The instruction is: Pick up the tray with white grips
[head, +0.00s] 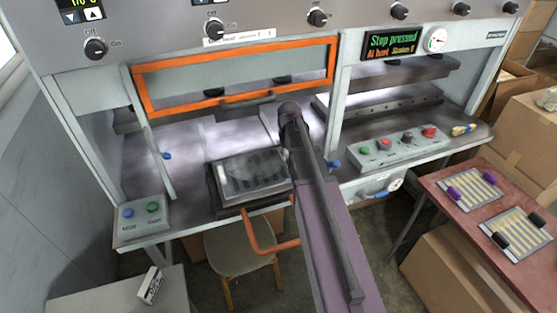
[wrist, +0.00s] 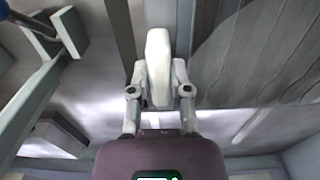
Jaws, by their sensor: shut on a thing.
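In the wrist view, my gripper (wrist: 159,90) is shut on a white grip (wrist: 158,50), with one finger on each side of it. The grip stands out pale against grey metal surfaces. In the head view, my arm reaches to the press bench and hides my gripper and the white grip.
A dark plate (head: 250,175) with an orange handle (head: 270,235) sits at the bench front. An orange-framed guard (head: 140,95) is above. Trays with purple grips (head: 467,189) and black grips (head: 516,235) lie on the red table (head: 440,185). A green-and-blue button box (head: 142,217) stands left.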

